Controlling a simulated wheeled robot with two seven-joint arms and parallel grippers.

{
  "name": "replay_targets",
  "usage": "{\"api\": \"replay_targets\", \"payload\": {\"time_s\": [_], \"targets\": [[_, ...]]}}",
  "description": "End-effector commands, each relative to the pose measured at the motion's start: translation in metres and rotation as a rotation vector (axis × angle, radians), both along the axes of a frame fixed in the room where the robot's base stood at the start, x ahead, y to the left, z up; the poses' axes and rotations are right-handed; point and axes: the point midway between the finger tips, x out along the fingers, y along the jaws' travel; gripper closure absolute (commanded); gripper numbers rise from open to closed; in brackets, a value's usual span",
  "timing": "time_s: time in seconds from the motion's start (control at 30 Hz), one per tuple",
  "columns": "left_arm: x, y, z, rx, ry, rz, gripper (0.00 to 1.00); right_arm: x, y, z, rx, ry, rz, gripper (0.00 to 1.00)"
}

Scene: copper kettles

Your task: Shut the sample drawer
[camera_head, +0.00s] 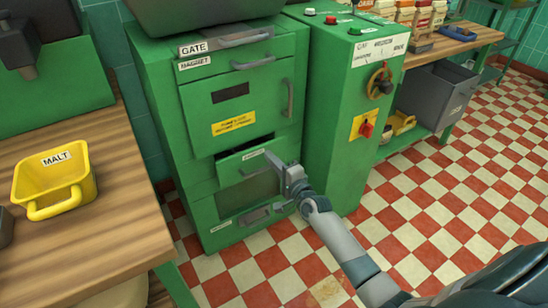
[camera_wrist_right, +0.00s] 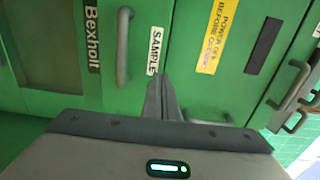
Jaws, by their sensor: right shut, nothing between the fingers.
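The sample drawer (camera_head: 232,171) is in the green machine, below the door with the yellow label. It stands out a little, with a dark gap along its top edge. My left gripper is not in view.
The green machine (camera_head: 150,100) has a control cabinet (camera_head: 335,120) on its right. A wooden bench (camera_head: 100,225) with a yellow MALT bin (camera_head: 78,180) stands at the left. The checkered floor (camera_head: 440,200) is clear at the right. A grey crate (camera_head: 437,95) is under the far bench.

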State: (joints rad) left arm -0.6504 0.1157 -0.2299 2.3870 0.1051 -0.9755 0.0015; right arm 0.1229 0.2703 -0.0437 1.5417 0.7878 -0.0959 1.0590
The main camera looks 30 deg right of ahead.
Motion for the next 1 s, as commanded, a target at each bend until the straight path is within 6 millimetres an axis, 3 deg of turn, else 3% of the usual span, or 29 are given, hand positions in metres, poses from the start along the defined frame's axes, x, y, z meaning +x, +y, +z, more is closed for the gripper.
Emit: {"api": "replay_targets", "payload": {"time_s": [0.37, 0.8, 1.0], "targets": [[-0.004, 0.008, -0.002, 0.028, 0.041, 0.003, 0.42, -0.027, 0.001, 0.001, 0.001, 0.0, 0.001, 1.0], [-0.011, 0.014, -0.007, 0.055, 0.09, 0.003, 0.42, -0.087, -0.004, 0.0, 0.0, 0.001, 0.001, 1.0], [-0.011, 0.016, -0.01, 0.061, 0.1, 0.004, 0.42, -0.099, -0.005, 0.0, 0.0, 0.0, 0.001, 1.0]]}}
